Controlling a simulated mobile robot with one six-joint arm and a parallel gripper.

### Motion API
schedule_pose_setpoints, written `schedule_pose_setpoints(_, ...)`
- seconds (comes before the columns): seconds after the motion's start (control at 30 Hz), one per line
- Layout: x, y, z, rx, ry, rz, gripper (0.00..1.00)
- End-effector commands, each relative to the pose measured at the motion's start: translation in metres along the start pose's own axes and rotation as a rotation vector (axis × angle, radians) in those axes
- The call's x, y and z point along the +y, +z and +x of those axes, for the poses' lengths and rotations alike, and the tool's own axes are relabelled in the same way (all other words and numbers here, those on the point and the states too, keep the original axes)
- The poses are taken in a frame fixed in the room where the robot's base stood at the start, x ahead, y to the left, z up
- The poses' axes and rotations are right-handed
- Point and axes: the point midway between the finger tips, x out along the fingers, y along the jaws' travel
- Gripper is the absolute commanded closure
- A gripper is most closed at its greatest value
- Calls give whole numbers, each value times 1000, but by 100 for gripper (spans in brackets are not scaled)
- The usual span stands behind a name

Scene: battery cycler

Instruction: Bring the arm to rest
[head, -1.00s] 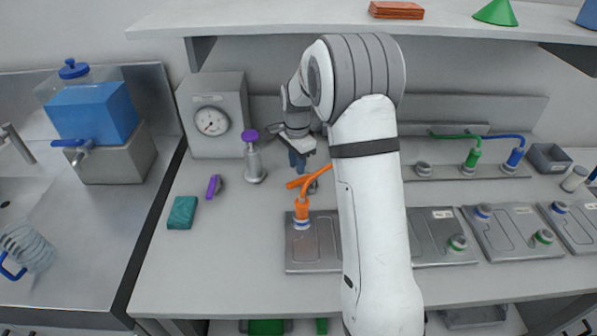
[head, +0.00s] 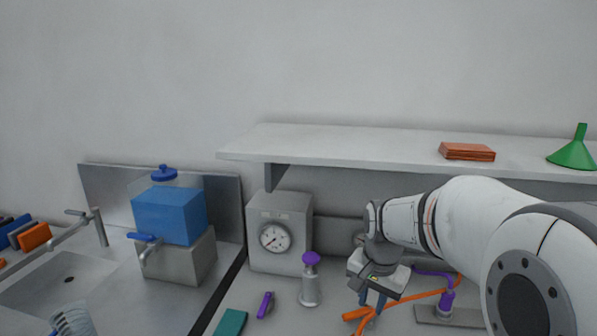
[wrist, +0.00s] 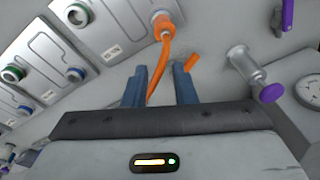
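My gripper (head: 374,298) hangs over the bench at the right of the head view, its blue fingers pointing down. In the wrist view its two fingers (wrist: 160,88) stand apart, with nothing clamped between them. An orange cable (wrist: 152,85) passes behind or between the fingers in that view; I cannot tell if it touches them. It runs from an orange plug (wrist: 163,28) seated on a grey module. The cable's loose orange end (wrist: 191,62) shows beside the right finger. My arm comes in from the right and hides part of the bench.
A purple-topped metal fitting (head: 310,282) stands left of my gripper, before a dial gauge box (head: 278,233). The shelf (head: 360,146) overhangs behind, carrying an orange-brown stack (head: 467,151) and a green funnel (head: 574,153).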

Motion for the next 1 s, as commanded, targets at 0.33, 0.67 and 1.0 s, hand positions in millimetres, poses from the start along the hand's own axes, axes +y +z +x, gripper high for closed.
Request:
schedule_pose_setpoints(0.33, 59, 84, -40, 84, -39, -358, 75)
schedule_pose_setpoints(0.67, 96, 137, -42, 140, -46, -596, 75)
schedule_pose_setpoints(1.0, 100, 142, -40, 145, -45, -624, 75)
